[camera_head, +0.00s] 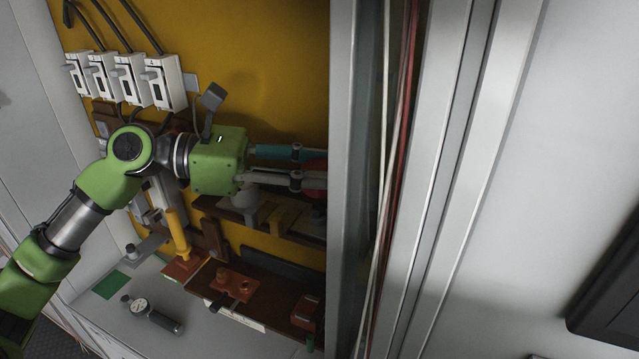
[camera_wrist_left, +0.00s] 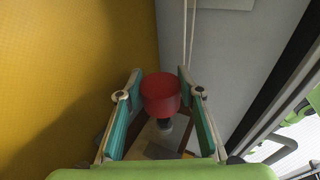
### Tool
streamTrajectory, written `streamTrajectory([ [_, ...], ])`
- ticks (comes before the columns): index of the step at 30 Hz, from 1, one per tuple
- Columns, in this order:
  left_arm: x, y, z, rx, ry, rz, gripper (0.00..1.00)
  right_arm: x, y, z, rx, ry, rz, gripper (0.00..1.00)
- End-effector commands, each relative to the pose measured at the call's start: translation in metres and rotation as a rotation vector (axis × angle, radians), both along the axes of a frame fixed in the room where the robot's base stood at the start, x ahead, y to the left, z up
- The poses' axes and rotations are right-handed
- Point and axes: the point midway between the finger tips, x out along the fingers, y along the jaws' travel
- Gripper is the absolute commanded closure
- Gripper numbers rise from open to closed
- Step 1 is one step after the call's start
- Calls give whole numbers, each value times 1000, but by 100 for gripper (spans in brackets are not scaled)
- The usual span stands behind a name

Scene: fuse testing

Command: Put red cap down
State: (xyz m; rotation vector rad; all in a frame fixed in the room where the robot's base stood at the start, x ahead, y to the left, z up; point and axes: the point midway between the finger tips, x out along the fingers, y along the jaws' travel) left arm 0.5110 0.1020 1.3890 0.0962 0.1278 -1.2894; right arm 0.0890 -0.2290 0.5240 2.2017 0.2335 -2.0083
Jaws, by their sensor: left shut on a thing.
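The red cap (camera_wrist_left: 161,94) is between the fingertips of my left gripper (camera_wrist_left: 158,92) in the wrist view. The gripper is shut on it. In the head view my left gripper (camera_head: 290,168) points right inside the yellow-backed cabinet. The red cap (camera_head: 314,172) shows there only in part, behind the fingers and next to the cabinet's edge. A dark and grey knob-like part (camera_wrist_left: 164,125) shows below the cap in the wrist view; I cannot tell whether they touch. My right gripper is not in view.
Brown shelves (camera_head: 265,232) run under the gripper, with a yellow cylinder (camera_head: 177,230) at left. Several white switches (camera_head: 163,82) hang above. A dial gauge (camera_head: 150,312) lies on the cabinet floor. The grey cabinet frame (camera_head: 341,150) stands close to the right of the fingertips.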

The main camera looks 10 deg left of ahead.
Motion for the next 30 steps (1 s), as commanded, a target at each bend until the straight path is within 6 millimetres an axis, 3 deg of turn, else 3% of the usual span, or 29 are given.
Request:
streamTrajectory([
  [7,0,0,-31,0,4,1,75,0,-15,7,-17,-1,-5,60],
  [30,0,0,-44,0,0,1,75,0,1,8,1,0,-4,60],
])
